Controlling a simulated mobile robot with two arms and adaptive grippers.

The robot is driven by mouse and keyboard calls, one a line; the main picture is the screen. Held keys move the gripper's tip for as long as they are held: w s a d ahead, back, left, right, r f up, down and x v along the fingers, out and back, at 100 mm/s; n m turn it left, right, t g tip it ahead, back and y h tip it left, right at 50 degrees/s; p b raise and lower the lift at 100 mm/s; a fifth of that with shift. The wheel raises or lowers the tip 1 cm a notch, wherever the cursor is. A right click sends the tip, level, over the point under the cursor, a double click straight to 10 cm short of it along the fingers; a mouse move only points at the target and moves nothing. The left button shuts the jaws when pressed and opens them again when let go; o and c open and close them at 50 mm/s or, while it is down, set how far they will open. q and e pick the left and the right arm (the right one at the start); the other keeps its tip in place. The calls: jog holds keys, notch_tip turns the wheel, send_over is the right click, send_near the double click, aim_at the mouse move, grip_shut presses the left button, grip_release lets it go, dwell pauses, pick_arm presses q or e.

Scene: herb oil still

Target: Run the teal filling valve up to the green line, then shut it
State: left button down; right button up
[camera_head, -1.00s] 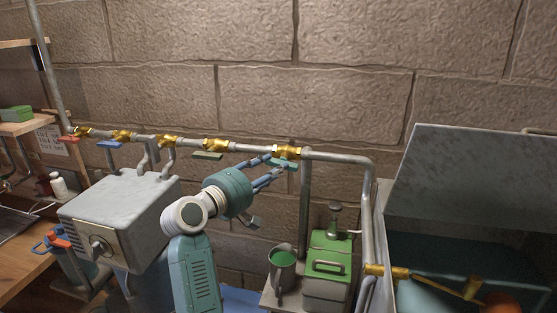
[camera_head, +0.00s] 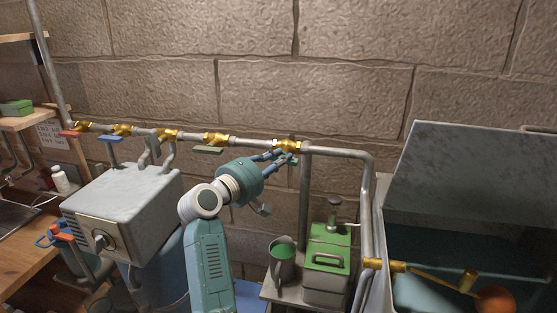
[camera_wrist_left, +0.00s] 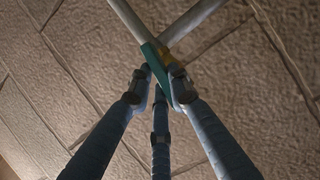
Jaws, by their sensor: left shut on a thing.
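The teal valve handle (camera_wrist_left: 155,64) is in the left wrist view, held between the fingers of my left gripper (camera_wrist_left: 158,88). In the head view my left gripper (camera_head: 286,158) is shut at the brass valve (camera_head: 288,146) at the right end of the wall pipe, and its fingers mostly hide the handle there. The open tank (camera_head: 384,240) at the right has a teal-looking inside and a brass float arm (camera_head: 440,279) with an orange ball (camera_head: 497,298). I cannot make out a green line. My right gripper is not in view.
Along the pipe, left of the held valve, are valves with red (camera_head: 69,134), blue (camera_head: 109,139) and olive (camera_head: 208,150) handles. A grey metal box (camera_head: 125,205) stands below. A green-topped canister (camera_head: 328,250) and a mug (camera_head: 282,262) stand below the gripper.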

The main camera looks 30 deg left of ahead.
pick_arm(q)
jog(key=m+g+y+p, duration=0.1)
jog(key=m+y, duration=0.1)
jog(key=m, duration=0.2)
jog(key=m+g+y, duration=0.1)
jog(key=m+y, duration=0.1)
jog(key=m, duration=0.2)
jog(key=d+m+g+y+p, duration=0.1)
jog(key=m+g, duration=0.1)
jog(key=m, duration=0.2)
jog(key=shift+w+y+p, duration=0.1)
jog(key=shift+y+p, duration=0.25)
jog(key=shift+y, duration=0.05)
dwell(0.4)
dwell(0.3)
jog(key=c, duration=1.6)
grip_release()
